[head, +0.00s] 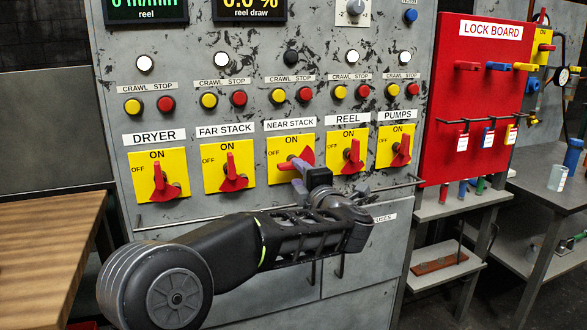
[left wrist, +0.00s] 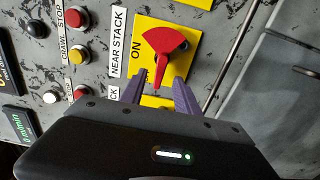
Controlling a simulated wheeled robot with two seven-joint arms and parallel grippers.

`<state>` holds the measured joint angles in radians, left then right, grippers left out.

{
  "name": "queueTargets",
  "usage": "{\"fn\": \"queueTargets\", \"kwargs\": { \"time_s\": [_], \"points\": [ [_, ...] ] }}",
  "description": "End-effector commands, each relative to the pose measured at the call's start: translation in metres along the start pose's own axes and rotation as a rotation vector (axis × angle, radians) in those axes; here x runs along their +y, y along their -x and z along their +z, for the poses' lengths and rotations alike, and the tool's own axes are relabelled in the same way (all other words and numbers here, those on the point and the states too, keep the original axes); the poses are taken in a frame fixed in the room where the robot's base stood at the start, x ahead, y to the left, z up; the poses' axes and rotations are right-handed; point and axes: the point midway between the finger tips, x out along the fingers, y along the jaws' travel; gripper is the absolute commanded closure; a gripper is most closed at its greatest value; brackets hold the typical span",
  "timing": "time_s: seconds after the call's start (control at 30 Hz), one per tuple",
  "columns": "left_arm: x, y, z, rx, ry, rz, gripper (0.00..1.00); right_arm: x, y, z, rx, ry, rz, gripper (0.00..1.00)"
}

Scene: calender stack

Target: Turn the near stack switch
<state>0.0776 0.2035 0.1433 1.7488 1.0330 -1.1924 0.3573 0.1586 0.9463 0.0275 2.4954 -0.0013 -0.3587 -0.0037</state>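The near stack switch (head: 306,155) is a red fan-shaped handle on a yellow plate marked ON and OFF, under the NEAR STACK label. Its narrow grip points left toward OFF, its wide end to the right. In the left wrist view the same switch (left wrist: 166,42) appears turned, with the grip pointing down between my purple fingers. My left gripper (left wrist: 158,84) is open, one finger on each side of the grip with gaps visible. In the head view my left gripper (head: 292,166) is in front of the plate and covers its lower part. My right gripper is not in view.
Similar switches for DRYER (head: 158,182), FAR STACK (head: 232,172), REEL (head: 352,155) and PUMPS (head: 401,148) flank it, handles pointing up to ON. A thin rail (head: 190,216) runs below. A red lock board (head: 478,90) stands at right, a wooden table (head: 48,225) at left.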

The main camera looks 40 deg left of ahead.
Motion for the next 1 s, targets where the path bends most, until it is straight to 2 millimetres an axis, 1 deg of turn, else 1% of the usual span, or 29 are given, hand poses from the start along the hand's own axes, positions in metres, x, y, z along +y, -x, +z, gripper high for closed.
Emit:
{"fn": "queueTargets", "kwargs": {
  "time_s": [0.03, 0.1, 0.2, 0.3, 0.4, 0.63, 1.0],
  "points": [
    [0.0, -0.009, 0.0, 0.002, 0.0, -0.001, 0.62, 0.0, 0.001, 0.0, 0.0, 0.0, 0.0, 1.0],
    [0.0, -0.021, -0.001, 0.003, 0.0, -0.001, 0.62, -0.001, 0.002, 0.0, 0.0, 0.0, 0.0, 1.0],
    [0.0, -0.034, 0.0, 0.0, -0.001, 0.0, 0.62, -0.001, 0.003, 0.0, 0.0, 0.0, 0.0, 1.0],
    [0.0, -0.043, 0.0, 0.0, -0.001, 0.0, 0.62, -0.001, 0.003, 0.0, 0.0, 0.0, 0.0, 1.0],
    [0.0, -0.046, 0.0, -0.001, -0.001, 0.0, 0.62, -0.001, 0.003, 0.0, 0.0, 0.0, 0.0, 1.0],
    [0.0, -0.047, 0.0, -0.001, -0.001, 0.0, 0.62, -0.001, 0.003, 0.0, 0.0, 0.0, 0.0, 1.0],
    [0.0, -0.046, 0.0, -0.001, -0.001, 0.0, 0.93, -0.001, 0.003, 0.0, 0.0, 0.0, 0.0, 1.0]
  ]
}}
